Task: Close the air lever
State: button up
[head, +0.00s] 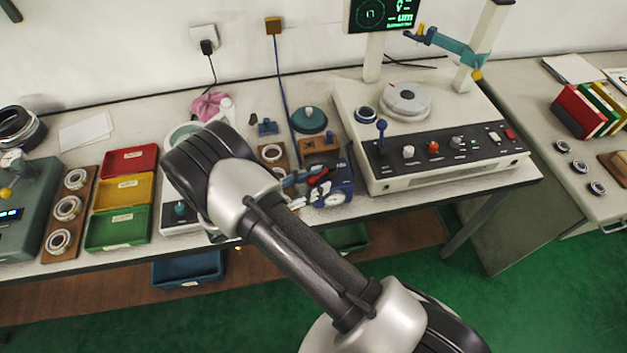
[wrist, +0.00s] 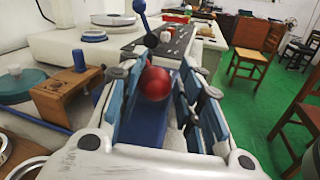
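A blue unit (head: 336,189) with a round dial stands at the table's front edge; its blue body (wrist: 148,128) also shows in the wrist view. A red ball knob (wrist: 154,83) sits above it, between the finger pads of my gripper (wrist: 166,88). My gripper is open, with a gap visible at the knob's right; contact on the left is unclear. In the head view the red part (head: 318,171) is partly covered by my gripper (head: 302,181). No readable label marks the air lever. The knob's stem is hidden.
A measuring machine (head: 450,173) stands just right, with an upright blue ball-topped lever (head: 382,132). A wooden block (wrist: 66,95) and a green round part (head: 309,119) lie close by. Red, yellow and green trays (head: 118,229) stand left.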

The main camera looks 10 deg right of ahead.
jog(key=shift+o, duration=0.7)
jog(key=shift+w+r, duration=0.1)
jog(key=shift+r, duration=0.1)
jog(key=shift+a, duration=0.55)
jog(key=v, duration=1)
jog(key=shift+s+a, duration=0.3)
jog(key=shift+a, duration=0.05)
jog(key=shift+a+f, duration=0.1)
jog(key=shift+f, duration=0.05)
